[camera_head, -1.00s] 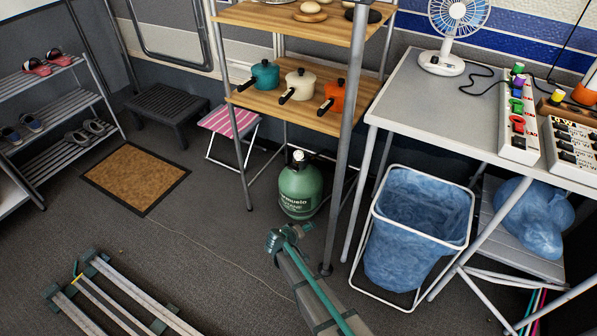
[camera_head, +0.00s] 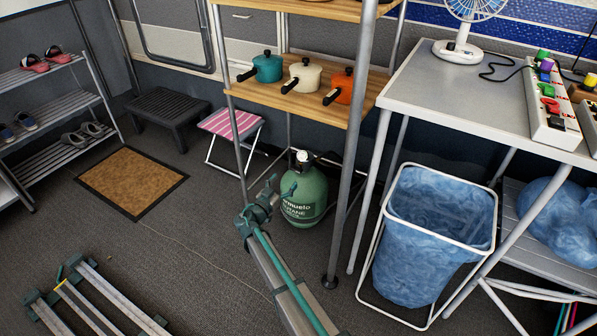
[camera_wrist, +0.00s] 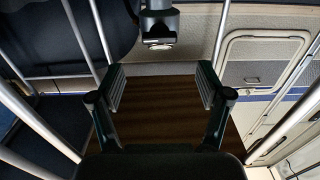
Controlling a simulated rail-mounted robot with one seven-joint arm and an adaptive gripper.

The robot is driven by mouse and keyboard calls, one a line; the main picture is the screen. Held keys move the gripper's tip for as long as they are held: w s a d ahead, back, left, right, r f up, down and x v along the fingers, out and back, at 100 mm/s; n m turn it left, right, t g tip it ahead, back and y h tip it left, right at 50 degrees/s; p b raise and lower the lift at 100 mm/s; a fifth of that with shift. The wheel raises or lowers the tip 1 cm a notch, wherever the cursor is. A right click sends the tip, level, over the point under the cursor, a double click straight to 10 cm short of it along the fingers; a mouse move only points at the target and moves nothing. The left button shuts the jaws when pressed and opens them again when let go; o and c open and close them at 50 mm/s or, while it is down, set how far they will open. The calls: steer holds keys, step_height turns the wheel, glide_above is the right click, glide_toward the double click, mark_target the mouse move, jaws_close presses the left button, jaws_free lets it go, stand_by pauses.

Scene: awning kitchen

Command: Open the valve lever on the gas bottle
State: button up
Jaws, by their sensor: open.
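The green gas bottle (camera_head: 305,200) stands upright on the floor under the wooden shelf rack. A small pale valve part (camera_head: 303,156) shows at its top; I cannot make out the lever's position. My gripper (camera_head: 272,187) is just left of the bottle in the head view, in front of its left edge; contact cannot be told. In the wrist view my gripper (camera_wrist: 162,88) has its two fingers wide apart, with nothing held between them. Brown wood shows behind the gap. The bottle and lever cannot be made out clearly there.
The rack's metal post (camera_head: 352,150) rises close to the bottle's right, and its lower shelf (camera_head: 300,108) with pots hangs above. A blue-lined bin (camera_head: 440,230) stands right. A pink striped stool (camera_head: 232,124) is behind left.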

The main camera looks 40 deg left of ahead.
mark_target(295, 170)
steer(key=w, duration=0.2)
steer(key=w+a+b, duration=0.1)
steer(key=w, duration=0.2)
steer(key=w+b, duration=0.1)
steer(key=w, duration=0.2)
steer(key=shift+a+f, duration=0.15)
steer(key=shift+w, duration=0.6)
steer(key=shift+c, duration=0.3)
steer(key=c, duration=1.1)
